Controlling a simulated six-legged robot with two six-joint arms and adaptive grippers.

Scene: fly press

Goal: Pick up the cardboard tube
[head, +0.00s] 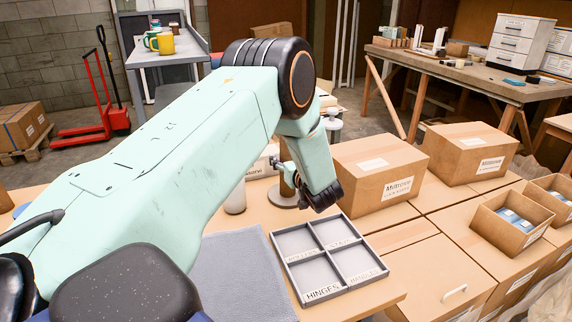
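A brown upright cylinder (287,184), which may be the cardboard tube, shows in a narrow strip beside my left wrist, above a round grey base. My arm covers much of that area, so I cannot be sure what it is. My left arm reaches across the view from the left and bends down over the table. The small dark end of my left gripper (281,168) shows close to the brown cylinder. I cannot tell whether they touch or whether the fingers are open. My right gripper is not in view.
A grey tray with four compartments (329,256) lies on the table beside a grey mat (240,275). Cardboard boxes (380,170) crowd the right. A workbench (470,75) and a red pallet truck (95,105) stand farther back.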

